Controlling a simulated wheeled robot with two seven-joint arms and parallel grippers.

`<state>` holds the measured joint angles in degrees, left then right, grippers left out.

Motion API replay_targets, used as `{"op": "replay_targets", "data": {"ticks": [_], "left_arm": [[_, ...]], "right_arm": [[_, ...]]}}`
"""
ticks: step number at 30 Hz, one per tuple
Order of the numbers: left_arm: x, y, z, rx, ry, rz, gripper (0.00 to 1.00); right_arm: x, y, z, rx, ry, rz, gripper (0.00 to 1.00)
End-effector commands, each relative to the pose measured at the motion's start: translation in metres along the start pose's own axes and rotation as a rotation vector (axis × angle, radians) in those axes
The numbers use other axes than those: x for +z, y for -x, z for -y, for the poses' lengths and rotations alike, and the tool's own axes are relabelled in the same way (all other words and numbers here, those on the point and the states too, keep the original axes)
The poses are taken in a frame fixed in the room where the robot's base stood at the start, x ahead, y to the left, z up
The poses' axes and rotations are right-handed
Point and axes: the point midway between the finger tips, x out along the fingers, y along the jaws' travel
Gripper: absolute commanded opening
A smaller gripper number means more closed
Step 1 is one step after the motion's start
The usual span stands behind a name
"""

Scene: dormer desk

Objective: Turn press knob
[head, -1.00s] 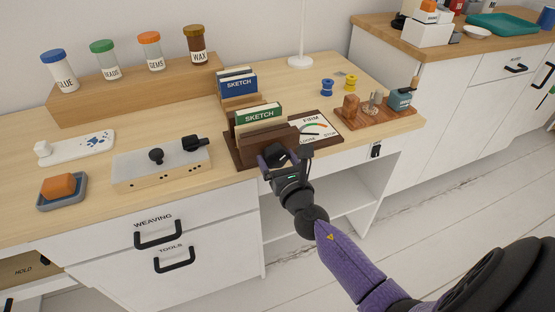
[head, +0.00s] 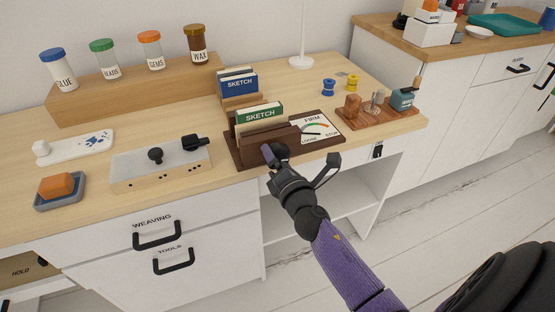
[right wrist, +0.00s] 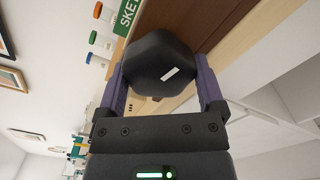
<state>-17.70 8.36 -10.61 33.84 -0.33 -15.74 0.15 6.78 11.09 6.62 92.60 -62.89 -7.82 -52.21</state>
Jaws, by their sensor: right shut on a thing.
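The press (head: 232,148) is a dark brown wooden block on a base at the desk's front edge, with green and blue SKETCH books standing in and behind it. Its black knob (right wrist: 160,63) has several flat sides and a white mark, tilted in the right wrist view. My right gripper (head: 276,153) is shut on the knob at the front of the press, with a purple finger on each side of it in the right wrist view. A dial (head: 318,128) marked FIRM, LOOSE and STOP lies beside the press; its needle is too small to read surely. My left gripper is not in view.
A switch box (head: 160,163) with black knobs stands left of the press. A wooden stand (head: 377,112) with small items is to the right. Blue and yellow spools (head: 328,88) lie behind. Open shelf space is below the desk.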

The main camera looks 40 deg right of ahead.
Motion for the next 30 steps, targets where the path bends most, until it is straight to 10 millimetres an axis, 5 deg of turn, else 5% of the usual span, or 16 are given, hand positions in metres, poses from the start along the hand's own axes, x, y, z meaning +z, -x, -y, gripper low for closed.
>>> {"op": "replay_targets", "data": {"ticks": [30], "left_arm": [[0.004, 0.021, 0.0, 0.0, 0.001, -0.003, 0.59]], "right_arm": [[0.003, 0.0, -0.004, -0.002, -0.963, 0.001, 0.28]]}}
